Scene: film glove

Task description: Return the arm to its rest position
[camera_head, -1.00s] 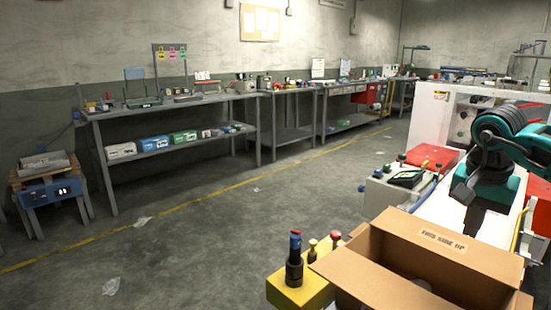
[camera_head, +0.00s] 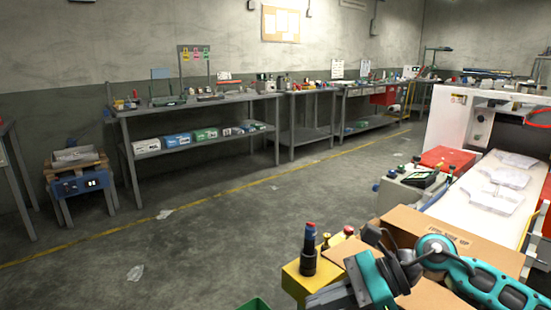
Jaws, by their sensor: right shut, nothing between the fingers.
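My right arm, teal and dark grey, comes in at the lower right and bends across the front of the open cardboard box (camera_head: 462,240). My right gripper (camera_head: 325,298) is at the bottom edge, pointing left, in front of the yellow block (camera_head: 298,286) with its dark post and red-topped button. It is shut and holds nothing that I can see. Its lower part is cut off by the frame. The arm hides most of the box's inside. My left gripper is not in view.
A white conveyor (camera_head: 455,207) carries several clear film packages (camera_head: 508,178) at right. A control box (camera_head: 402,192) and a red box (camera_head: 447,157) stand beside it. A green bin edge (camera_head: 254,304) shows at the bottom. Grey floor (camera_head: 220,235) is open at left.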

